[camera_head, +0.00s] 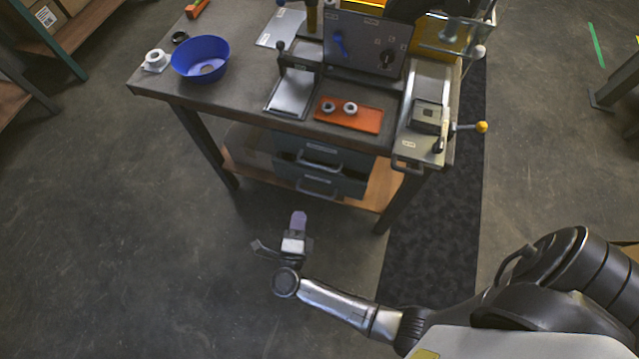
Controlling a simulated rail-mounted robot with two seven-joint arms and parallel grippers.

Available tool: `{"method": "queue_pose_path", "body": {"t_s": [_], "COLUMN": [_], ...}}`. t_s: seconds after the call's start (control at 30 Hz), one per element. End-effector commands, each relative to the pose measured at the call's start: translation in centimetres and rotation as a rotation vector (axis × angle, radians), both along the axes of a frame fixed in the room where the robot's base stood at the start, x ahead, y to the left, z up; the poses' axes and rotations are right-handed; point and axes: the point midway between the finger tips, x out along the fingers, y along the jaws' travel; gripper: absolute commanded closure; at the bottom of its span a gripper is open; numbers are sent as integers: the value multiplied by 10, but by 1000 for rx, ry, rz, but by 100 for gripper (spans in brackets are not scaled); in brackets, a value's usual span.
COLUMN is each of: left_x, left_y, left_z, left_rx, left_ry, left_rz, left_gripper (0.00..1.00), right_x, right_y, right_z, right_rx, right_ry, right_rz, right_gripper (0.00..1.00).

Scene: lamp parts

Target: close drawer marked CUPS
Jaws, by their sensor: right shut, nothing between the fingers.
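A grey-blue drawer unit (282,158) sits under the workbench, on its lower wooden shelf. It has an upper drawer handle (320,163) and a lower drawer handle (318,194). The label on the drawers is too small to read, so I cannot tell which one is marked CUPS. I also cannot tell for sure how far either drawer stands out. My right gripper (298,216) is shut and empty. It is in front of the drawer unit, below the lower handle in the picture, and appears apart from it. My left gripper is not in view.
The workbench (235,95) holds a blue bowl (201,58), an orange tray (350,114) with two rings, and a metal fixture with a yellow-knobbed lever (481,127) past its right edge. Bench legs flank the drawers. The floor in front is clear.

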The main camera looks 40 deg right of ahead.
Motion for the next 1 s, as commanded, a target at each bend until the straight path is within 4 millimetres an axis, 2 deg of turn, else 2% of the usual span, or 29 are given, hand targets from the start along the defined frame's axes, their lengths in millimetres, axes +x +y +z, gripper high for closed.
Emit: {"method": "queue_pose_path", "body": {"t_s": [0.03, 0.2, 0.37, 0.8, 1.0], "left_x": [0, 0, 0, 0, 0], "left_y": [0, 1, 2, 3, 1], "left_z": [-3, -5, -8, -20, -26], "left_rx": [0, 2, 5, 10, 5], "left_ry": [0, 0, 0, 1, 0], "left_rz": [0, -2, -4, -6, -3], "left_gripper": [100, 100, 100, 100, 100], "right_x": [-4, -15, -13, 28, 42], "right_y": [0, -2, -13, -81, -105], "right_z": [-7, -19, -22, -22, -22], "right_rx": [14, 38, 41, 39, 39], "right_ry": [5, 19, 21, 20, 20], "right_rz": [-46, -149, -177, -175, -174], "right_gripper": [100, 100, 100, 100, 100]}}
